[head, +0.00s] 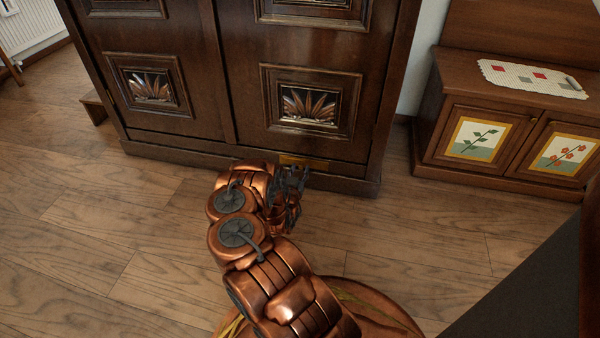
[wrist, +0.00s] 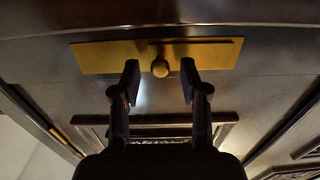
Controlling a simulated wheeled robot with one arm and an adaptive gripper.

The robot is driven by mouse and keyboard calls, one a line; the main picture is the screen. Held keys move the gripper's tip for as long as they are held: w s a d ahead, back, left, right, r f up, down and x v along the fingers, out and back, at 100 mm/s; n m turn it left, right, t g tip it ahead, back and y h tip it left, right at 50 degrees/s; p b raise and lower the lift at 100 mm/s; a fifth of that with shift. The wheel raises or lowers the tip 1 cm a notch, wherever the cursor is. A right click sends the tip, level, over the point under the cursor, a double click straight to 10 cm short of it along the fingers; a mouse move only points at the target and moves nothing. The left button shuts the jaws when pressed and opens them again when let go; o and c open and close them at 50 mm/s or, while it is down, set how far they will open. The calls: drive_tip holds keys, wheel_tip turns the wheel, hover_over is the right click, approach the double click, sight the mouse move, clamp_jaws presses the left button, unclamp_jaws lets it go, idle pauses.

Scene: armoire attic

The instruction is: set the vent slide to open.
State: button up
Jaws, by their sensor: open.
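The vent slide is a brass plate (wrist: 105,57) with a round brass knob (wrist: 160,67), set in dark wood in the wrist view. The knob is near the middle of the plate's length. A dark slot line runs along the plate's upper edge. My gripper (wrist: 160,82) is open, with one finger on each side of the knob and a gap on both sides. I cannot tell how far the fingertips are from the plate. In the head view the brass plate (head: 305,162) is low on the armoire's front, and my gripper (head: 290,193) is close in front of it, partly hidden by my arm.
The dark armoire (head: 240,100) with carved panels fills the back. A low cabinet (head: 435,130) with painted doors stands at right, with a cloth (head: 525,76) on top. The wooden floor (head: 90,220) at left is clear.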

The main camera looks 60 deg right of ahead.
drive_tip(key=shift+w+d, duration=0.15)
drive_tip(key=shift+d, duration=0.25)
clamp_jaws()
idle(0.4)
